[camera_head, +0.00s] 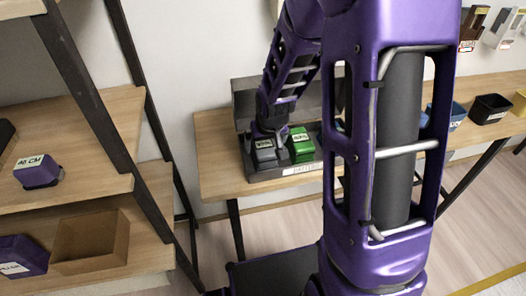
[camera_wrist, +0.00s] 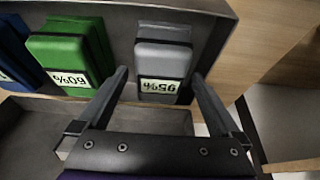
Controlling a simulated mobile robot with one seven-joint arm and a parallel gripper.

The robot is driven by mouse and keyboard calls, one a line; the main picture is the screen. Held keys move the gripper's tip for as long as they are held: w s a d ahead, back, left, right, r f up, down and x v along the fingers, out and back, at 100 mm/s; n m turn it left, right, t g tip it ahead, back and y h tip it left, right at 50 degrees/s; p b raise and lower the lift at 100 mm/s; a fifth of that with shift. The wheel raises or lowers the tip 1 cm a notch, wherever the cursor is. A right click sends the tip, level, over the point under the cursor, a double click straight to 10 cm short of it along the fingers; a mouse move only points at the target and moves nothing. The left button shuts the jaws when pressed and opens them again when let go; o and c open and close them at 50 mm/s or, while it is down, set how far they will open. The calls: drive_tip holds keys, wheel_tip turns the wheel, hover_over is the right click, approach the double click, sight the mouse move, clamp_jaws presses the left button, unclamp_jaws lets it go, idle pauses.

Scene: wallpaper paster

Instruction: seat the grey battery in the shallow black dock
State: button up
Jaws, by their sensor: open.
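The grey battery (camera_head: 265,152) stands at the left end of a dark tray on the wooden bench; in the wrist view it appears at the right end (camera_wrist: 163,50), with a white 95% label. My gripper (camera_head: 268,130) is just above it in the head view. In the wrist view my gripper (camera_wrist: 160,76) is open, with one finger to each side of the grey battery. The dark tray (camera_head: 270,175), low-walled, looks like the dock, but I cannot tell for sure. The battery's underside is hidden, so how deep it sits cannot be told.
A green battery (camera_head: 301,146) stands beside the grey one, and part of a blue battery (camera_wrist: 12,50) shows beyond it. A dark box (camera_wrist: 150,119) adjoins the tray. Shelves with a purple item (camera_head: 38,171) and an open box (camera_head: 90,238) are at left. Small bins (camera_head: 490,108) stand at right.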

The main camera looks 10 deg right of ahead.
drive_tip(key=shift+x, duration=1.1)
clamp_jaws()
